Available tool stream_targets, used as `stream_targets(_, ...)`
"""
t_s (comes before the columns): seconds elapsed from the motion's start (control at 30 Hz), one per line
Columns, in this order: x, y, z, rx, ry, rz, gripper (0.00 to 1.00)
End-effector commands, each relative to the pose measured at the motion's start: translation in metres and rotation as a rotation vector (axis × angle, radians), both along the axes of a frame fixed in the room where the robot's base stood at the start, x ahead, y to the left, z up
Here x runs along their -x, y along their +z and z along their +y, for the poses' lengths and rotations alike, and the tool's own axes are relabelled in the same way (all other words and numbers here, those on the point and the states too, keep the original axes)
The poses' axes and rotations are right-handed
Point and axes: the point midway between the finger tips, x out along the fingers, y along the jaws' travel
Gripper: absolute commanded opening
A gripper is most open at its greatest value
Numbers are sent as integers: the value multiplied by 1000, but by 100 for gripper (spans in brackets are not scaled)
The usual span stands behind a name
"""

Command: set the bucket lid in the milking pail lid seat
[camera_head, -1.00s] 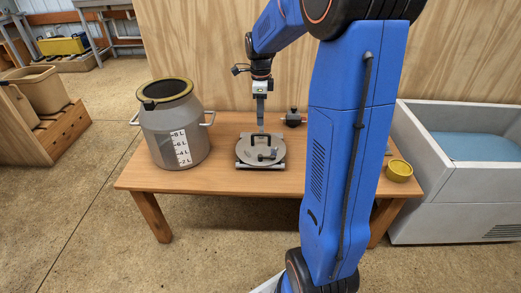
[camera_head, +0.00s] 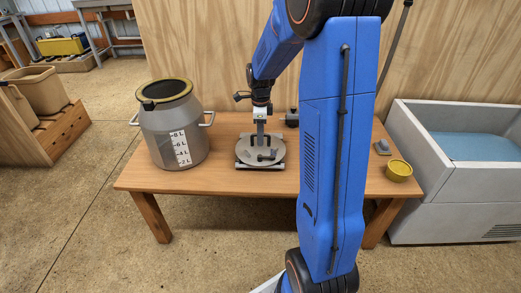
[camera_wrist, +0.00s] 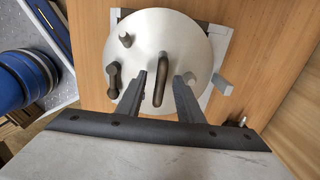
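The bucket lid (camera_head: 246,160) is a round grey metal disc lying flat on a light square base on the wooden table. It fills the upper middle of the wrist view (camera_wrist: 185,40), with a dark upright handle (camera_wrist: 161,84) near its middle. The milking pail (camera_head: 160,138) stands upright to the left, grey with a litre scale; its yellow-rimmed mouth (camera_head: 178,96) is open. My gripper (camera_head: 261,143) points down at the lid. In the wrist view its fingers (camera_wrist: 160,78) are apart, one on each side of the handle. I cannot tell whether they touch it.
A small dark object (camera_head: 291,117) stands behind the lid. A yellow bowl (camera_head: 399,171) and a small grey block (camera_head: 382,147) sit at the table's right end. A grey trough (camera_head: 450,190) adjoins on the right. A plywood wall is behind the table.

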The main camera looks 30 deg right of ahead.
Motion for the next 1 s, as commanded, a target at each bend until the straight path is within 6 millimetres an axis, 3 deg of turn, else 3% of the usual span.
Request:
stream_targets(0.13,0,0,0,0,0,0,34)
stream_targets(0.3,0,0,0,0,0,0,0)
stream_targets(1.0,0,1,0,0,0,0,0)
